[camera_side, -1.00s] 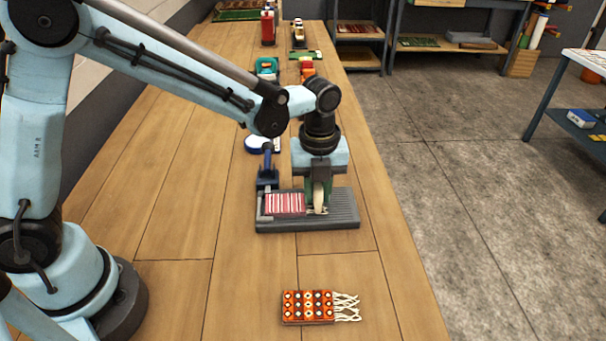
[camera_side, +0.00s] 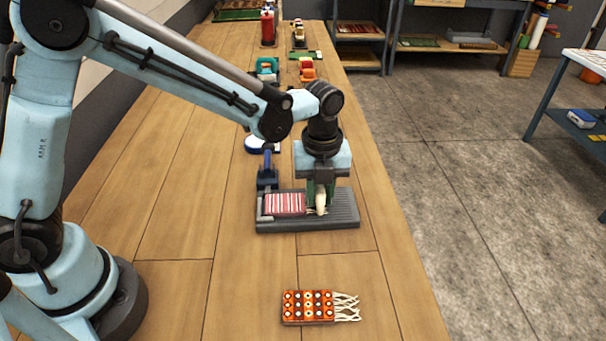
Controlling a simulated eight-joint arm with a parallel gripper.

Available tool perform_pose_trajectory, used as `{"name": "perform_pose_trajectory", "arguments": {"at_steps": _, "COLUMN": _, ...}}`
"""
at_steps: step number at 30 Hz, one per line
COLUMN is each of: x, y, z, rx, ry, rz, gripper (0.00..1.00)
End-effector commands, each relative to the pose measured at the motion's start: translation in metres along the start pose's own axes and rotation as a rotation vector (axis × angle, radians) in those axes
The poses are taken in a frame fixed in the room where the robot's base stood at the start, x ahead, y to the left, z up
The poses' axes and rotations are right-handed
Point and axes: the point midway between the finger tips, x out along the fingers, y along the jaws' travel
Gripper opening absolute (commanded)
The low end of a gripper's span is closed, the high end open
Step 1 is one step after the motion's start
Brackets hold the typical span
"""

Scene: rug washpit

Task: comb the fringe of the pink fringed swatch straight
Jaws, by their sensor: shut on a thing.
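The pink swatch (camera_side: 285,203), with white stripes, lies flat on a ribbed grey board (camera_side: 345,208) in the middle of the bench. Its pale fringe (camera_side: 313,211) points right, and my gripper partly hides it. My gripper (camera_side: 320,192) points down over the fringe end, just right of the swatch's body. It is shut on a cream-coloured tool (camera_side: 321,204), seemingly the comb, whose lower end is at the fringe. I cannot tell whether its teeth are in the strands. A dark blue clamp-like part (camera_side: 267,178) stands at the board's back left corner.
An orange patterned swatch (camera_side: 308,306) with tangled white fringe lies nearer the camera. Behind the board are a blue-and-white round thing (camera_side: 255,145), a teal thing (camera_side: 267,66) and a red bottle (camera_side: 267,28).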

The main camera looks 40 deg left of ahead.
Motion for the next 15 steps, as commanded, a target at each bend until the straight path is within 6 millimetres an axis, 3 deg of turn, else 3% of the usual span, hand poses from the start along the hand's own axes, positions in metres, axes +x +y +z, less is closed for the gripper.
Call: {"name": "perform_pose_trajectory", "arguments": {"at_steps": 15, "x": -0.0003, "y": -0.0099, "z": -0.0004, "rx": 0.001, "ry": 0.0, "rz": -0.002, "gripper": 0.0}}
